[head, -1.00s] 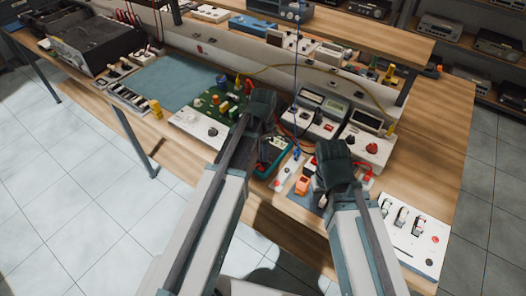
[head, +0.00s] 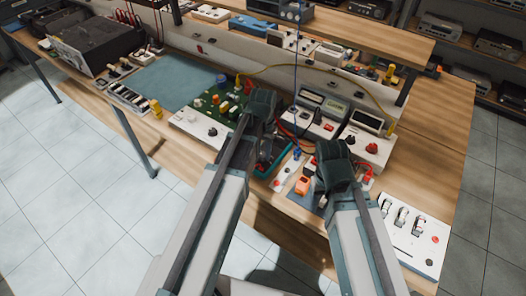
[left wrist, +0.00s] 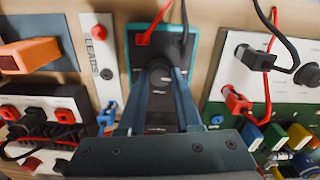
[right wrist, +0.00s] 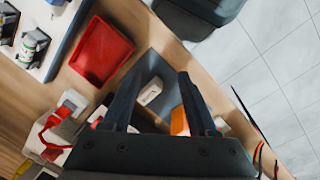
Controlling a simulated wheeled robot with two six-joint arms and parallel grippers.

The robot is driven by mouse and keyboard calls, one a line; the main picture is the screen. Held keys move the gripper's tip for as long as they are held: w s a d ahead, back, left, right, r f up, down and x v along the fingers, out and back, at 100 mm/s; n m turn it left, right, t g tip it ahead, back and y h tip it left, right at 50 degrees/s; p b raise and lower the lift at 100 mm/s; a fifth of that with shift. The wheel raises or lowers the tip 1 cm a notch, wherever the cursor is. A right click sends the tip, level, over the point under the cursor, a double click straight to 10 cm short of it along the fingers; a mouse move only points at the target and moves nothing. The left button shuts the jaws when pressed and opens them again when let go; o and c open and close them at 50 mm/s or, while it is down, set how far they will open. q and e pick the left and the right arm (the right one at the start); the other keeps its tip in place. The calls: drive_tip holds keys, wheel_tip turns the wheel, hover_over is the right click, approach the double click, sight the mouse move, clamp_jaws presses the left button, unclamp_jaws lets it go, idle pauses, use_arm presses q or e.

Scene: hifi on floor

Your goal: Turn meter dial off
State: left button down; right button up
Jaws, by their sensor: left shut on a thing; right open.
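The meter is a teal-edged handheld unit with a dark face (left wrist: 140,45), seen in the left wrist view with red and black leads at its end. It also shows partly behind my left arm in the head view (head: 272,155). Its round black dial (left wrist: 160,74) sits between the tips of my left gripper (left wrist: 161,82), which is shut on it. In the head view, my left gripper (head: 262,108) hides the dial, so its pointer setting is not readable. My right gripper (right wrist: 157,88) is open above a blue-grey mat (right wrist: 160,70) and appears empty.
In the right wrist view, a white block (right wrist: 150,91) and an orange block (right wrist: 180,121) lie below the right gripper, near a red tray (right wrist: 102,52). A LEADS strip (left wrist: 99,60) and a terminal board (left wrist: 245,90) flank the meter. Bench instruments (head: 325,105) stand behind.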

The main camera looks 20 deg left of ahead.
sight(263, 154)
use_arm(q)
drive_tip(key=shift+n, duration=0.4)
drive_tip(key=c, duration=0.6)
unclamp_jaws()
use_arm(e)
drive_tip(key=shift+r, duration=0.1)
use_arm(q)
wheel_tip(263, 154, up, 14)
drive_tip(key=p, duration=1.3)
drive_tip(key=shift+p, duration=0.4)
use_arm(e)
wheel_tip(263, 154, up, 14)
drive_tip(key=shift+f, duration=0.2)
use_arm(q)
drive_tip(key=shift+f, duration=0.15)
drive_tip(key=s+d+f+m+b, duration=0.1)
drive_tip(key=s+d, duration=0.4)
drive_tip(key=s, duration=0.2)
drive_tip(key=s+d+f+m+y+b, duration=0.1)
drive_tip(key=s+d+f+b, duration=0.1)
drive_tip(key=s+d, duration=0.3)
drive_tip(key=s, duration=0.2)
drive_tip(key=shift+s+d, duration=0.2)
drive_tip(key=shift+s, duration=0.15)
use_arm(e)
wheel_tip(263, 154, down, 3)
drive_tip(key=shift+f, duration=0.1)
